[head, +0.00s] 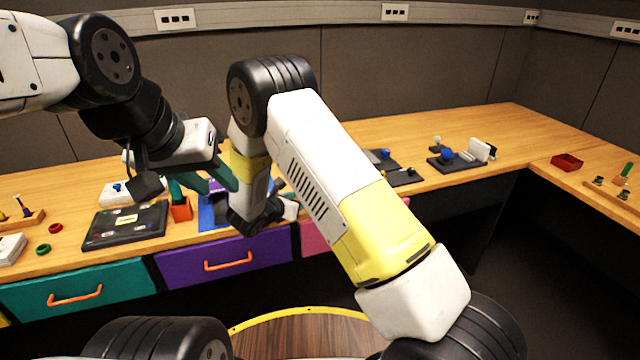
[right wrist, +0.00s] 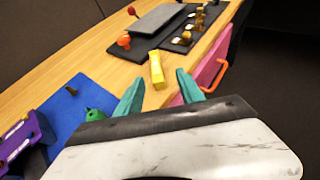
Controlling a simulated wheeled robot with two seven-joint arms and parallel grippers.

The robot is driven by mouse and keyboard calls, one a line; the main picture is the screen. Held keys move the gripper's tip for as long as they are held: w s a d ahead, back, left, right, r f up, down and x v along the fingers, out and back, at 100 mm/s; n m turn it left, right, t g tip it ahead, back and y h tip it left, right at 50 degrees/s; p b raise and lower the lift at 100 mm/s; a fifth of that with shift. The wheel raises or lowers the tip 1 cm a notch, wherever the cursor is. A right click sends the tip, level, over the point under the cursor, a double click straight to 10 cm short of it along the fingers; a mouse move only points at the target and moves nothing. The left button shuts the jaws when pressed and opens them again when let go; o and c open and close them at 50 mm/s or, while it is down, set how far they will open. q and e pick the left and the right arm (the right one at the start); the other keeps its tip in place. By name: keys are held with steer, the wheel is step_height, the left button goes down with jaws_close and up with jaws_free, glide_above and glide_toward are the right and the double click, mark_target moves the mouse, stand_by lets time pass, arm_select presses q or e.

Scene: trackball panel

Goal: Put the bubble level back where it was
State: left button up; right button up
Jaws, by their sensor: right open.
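A short yellow bar that looks like the bubble level (right wrist: 157,70) lies on the wooden worktop in the right wrist view, just beyond my fingertips. My right gripper (right wrist: 160,90) is open, its two teal fingers spread with the bar's near end ahead of the gap. Nothing is held in it. In the head view my right arm hides the bar and most of that gripper. My left gripper (head: 219,186) hangs over the worktop at left, its teal fingers apart, with nothing seen between them.
A blue mat (right wrist: 66,112) with a green knob (right wrist: 94,114) and a purple part (right wrist: 18,145) lies to the left. A grey plate (right wrist: 158,19) and dark trays lie beyond the bar. A pink drawer (right wrist: 207,72) is at right. A black panel (head: 124,226) lies at left.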

steer(key=s+d+r+m+g, duration=0.4)
steer(key=s+d+r+m, duration=0.25)
steer(key=d+r, duration=0.25)
steer(key=s+d+r+m+g, duration=0.3)
steer(key=s+d+r+m, duration=0.3)
steer(key=d+r+m, duration=0.25)
steer(key=s+r+m+y, duration=0.4)
steer(key=s+m, duration=0.3)
steer(key=s, duration=0.3)
steer(key=s+r+m+t+y, duration=0.1)
steer(key=s+r+m+y, duration=0.3)
steer(key=s+r+m, duration=0.3)
steer(key=s, duration=0.4)
steer(key=shift+a+r+t+y, duration=0.2)
steer(key=shift+a+t+y, duration=0.1)
steer(key=shift+a+y, duration=0.1)
